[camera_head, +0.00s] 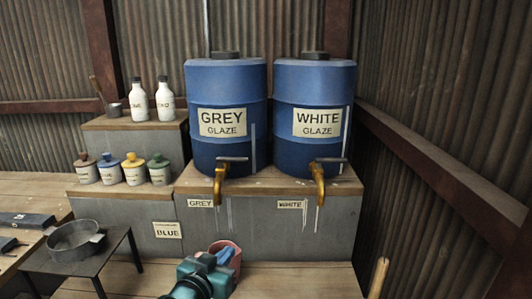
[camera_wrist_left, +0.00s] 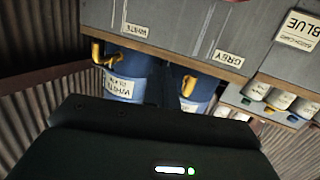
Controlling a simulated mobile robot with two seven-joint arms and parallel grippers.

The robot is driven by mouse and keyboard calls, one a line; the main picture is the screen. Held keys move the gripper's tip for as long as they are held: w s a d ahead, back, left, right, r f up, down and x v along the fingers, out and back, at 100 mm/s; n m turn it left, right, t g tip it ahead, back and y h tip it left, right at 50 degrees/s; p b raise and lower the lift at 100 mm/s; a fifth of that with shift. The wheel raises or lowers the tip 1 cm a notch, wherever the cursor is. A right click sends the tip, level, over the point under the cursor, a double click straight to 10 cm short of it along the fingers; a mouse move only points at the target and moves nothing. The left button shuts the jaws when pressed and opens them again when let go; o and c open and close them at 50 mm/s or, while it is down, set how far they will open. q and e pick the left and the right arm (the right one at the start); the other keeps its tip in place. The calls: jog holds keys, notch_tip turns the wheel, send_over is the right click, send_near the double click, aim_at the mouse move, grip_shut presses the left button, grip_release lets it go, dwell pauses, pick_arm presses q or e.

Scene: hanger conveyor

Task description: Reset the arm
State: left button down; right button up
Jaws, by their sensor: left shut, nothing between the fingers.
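My left gripper (camera_head: 222,256) shows at the bottom centre of the head view, at the end of my teal and black arm. It is low in front of the grey blocks, and its fingers are small and partly hidden. It is shut with nothing in it. A pink cup-like thing (camera_head: 234,250) shows right beside it; I cannot tell whether they touch. In the left wrist view, the dark gripper body (camera_wrist_left: 150,145) fills the lower part, and the scene appears upside down. My right gripper is not in view.
Two blue barrels, GREY glaze (camera_head: 225,95) and WHITE glaze (camera_head: 314,95), stand on a ledge with brass taps projecting forward. Several small jars (camera_head: 133,170) and two white bottles (camera_head: 139,101) stand left. A metal pan (camera_head: 72,242) sits on a dark stand. A corrugated wall closes the right.

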pick_arm(q)
jog(key=s+a+f+g, duration=0.1)
jog(key=s+f+g, duration=0.1)
jog(key=s+f, duration=0.7)
jog(key=s+a+f+g+y, duration=0.1)
jog(key=s+a+f+g, duration=0.1)
jog(key=s+f, duration=0.8)
jog(key=s, duration=0.6)
jog(key=shift+s+a+f+g+y, duration=0.25)
jog(key=shift+g+y, duration=0.05)
